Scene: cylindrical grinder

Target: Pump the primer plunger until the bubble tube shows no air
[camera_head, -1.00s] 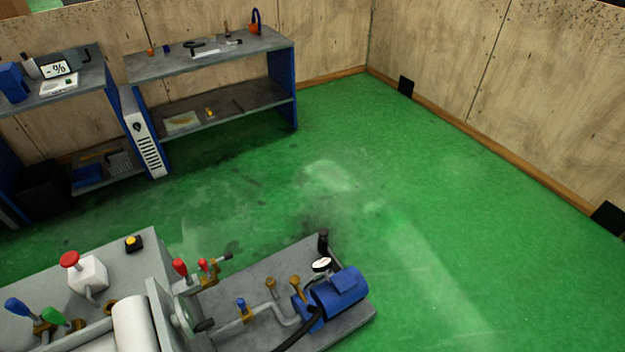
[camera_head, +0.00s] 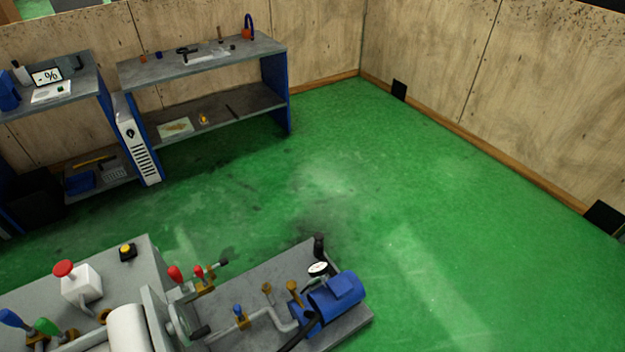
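The cylindrical grinder's grey bed (camera_head: 140,262) stands at the lower left, cut off by the picture's bottom edge. On its side plate sit a blue pump and motor (camera_head: 336,298), a white-faced gauge (camera_head: 318,268), a black upright knob (camera_head: 319,243), brass fittings (camera_head: 267,288) and a small blue-handled valve (camera_head: 239,312). Red-handled levers (camera_head: 175,274) stand on brass blocks beside the plate. I cannot tell which part is the primer plunger, and I cannot make out a bubble tube. Neither of my grippers is in view.
A red mushroom button on a white box (camera_head: 79,281) and a yellow button (camera_head: 127,251) are on the bed. Shelves (camera_head: 200,60) with small items line the back wooden wall. The green floor (camera_head: 400,200) to the right is clear.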

